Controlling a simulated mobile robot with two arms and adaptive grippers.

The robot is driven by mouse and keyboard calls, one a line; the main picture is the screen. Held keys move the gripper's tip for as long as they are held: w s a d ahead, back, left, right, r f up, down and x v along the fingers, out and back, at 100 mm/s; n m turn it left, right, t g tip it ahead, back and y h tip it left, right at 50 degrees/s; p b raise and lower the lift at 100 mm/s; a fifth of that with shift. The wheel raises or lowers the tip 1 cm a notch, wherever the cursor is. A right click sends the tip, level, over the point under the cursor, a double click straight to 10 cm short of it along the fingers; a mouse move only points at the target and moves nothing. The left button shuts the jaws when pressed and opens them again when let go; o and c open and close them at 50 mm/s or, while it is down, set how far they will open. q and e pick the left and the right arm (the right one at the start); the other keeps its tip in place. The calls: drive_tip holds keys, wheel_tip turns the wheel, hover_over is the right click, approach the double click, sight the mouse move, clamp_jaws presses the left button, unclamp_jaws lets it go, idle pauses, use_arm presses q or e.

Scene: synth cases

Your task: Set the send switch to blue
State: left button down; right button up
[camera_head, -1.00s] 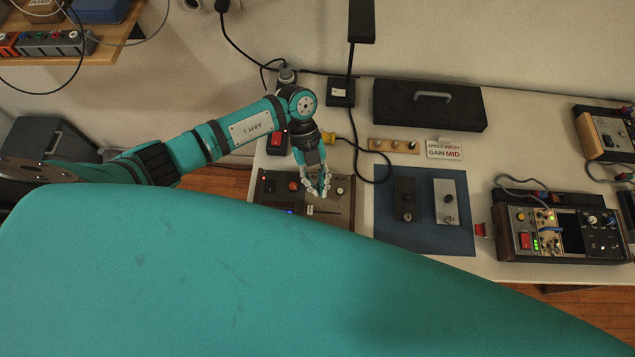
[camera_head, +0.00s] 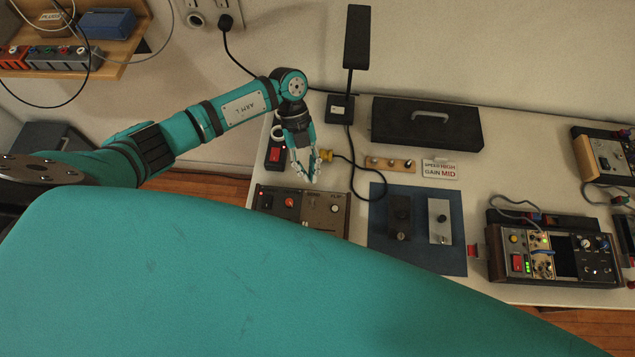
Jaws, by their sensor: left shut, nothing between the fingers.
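A dark case with a brown panel (camera_head: 322,208) lies at the left end of the white table. It bears an orange-red knob, other small controls and a label that seems to read FLIP. My teal body hides its front part. I cannot make out a send switch or its setting. My left gripper (camera_head: 305,177) is shut and empty, pointing down over the back edge of this case. Whether it touches anything I cannot tell. Another synth case (camera_head: 510,277) with a red button and green lights stands at the right. My right gripper is not in view.
A blue mat (camera_head: 457,262) carries a black and a grey module. Behind are a black case with a handle (camera_head: 426,124), a lamp (camera_head: 357,38), a sign reading SPEED HIGH, GAIN MID (camera_head: 439,169), and a red-switched power box (camera_head: 273,157). A black cable curves beside the gripper.

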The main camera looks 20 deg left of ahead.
use_arm(q)
drive_tip(key=shift+w+a+r, duration=0.65)
drive_tip(key=shift+w, duration=0.2)
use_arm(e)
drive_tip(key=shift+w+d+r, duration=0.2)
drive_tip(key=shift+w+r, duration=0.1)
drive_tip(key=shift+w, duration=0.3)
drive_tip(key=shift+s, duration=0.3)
